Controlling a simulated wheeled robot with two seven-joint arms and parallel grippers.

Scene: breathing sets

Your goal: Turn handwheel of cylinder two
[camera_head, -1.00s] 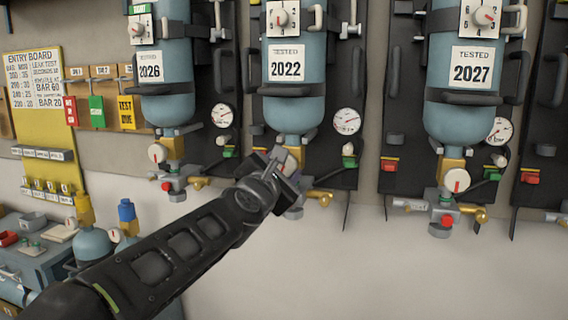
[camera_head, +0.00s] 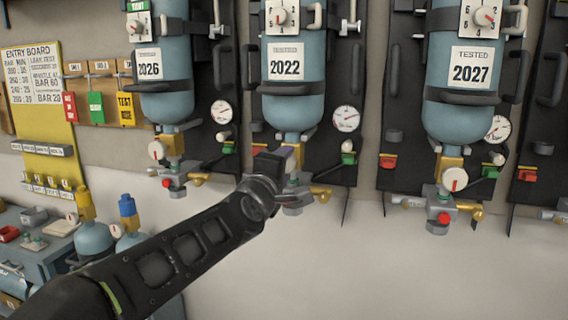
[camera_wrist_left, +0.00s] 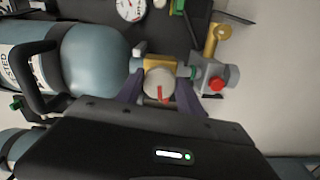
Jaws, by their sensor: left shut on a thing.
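The cylinder labelled 2022 (camera_head: 292,108) hangs on the wall rack in the middle of the head view. My left gripper (camera_head: 277,160) is at the valve under it and hides its handwheel there. In the left wrist view the round pale handwheel (camera_wrist_left: 158,85) with a red mark sits between my two left fingers, which are shut on its sides. The brass valve neck, the red knob (camera_wrist_left: 217,83) and the brass outlet (camera_wrist_left: 214,40) show beyond it. My right gripper is not in view.
The 2026 cylinder (camera_head: 166,105) hangs to the left and the 2027 cylinder (camera_head: 466,115) to the right, each with its own handwheel. A gauge (camera_head: 347,119) is beside the middle cylinder. A workbench (camera_head: 45,255) stands at lower left. The wall below the rack is bare.

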